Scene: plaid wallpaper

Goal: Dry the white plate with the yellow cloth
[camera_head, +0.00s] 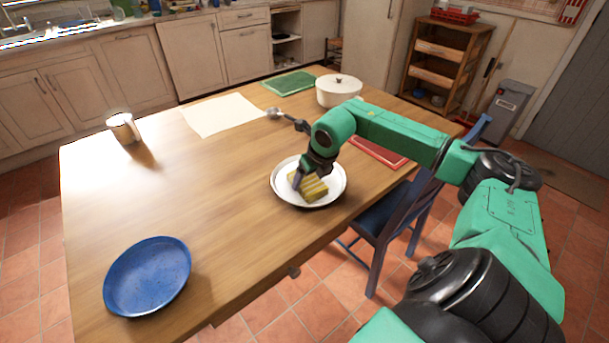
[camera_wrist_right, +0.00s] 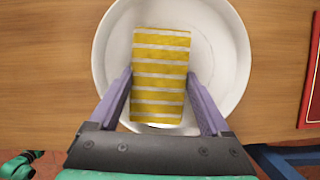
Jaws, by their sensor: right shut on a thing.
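The white plate (camera_head: 281,185) lies on the wooden table near its front right edge. The yellow cloth (camera_head: 315,190), striped with white, is over the plate's middle. My right gripper (camera_head: 304,180) reaches down over the plate and is shut on the cloth. In the right wrist view the cloth (camera_wrist_right: 160,75) sits between the two purple fingers of the gripper (camera_wrist_right: 161,95), with the white plate (camera_wrist_right: 225,60) behind it. I cannot tell whether the cloth touches the plate. My left gripper is not in view.
A blue plate (camera_head: 148,277) lies at the front left of the table (camera_head: 210,220). A mug (camera_head: 124,128), a pale mat (camera_head: 222,115), a green board (camera_head: 289,83), a white pot (camera_head: 339,90) and a red mat (camera_head: 377,152) stand around. A blue chair (camera_head: 385,215) is at the right edge.

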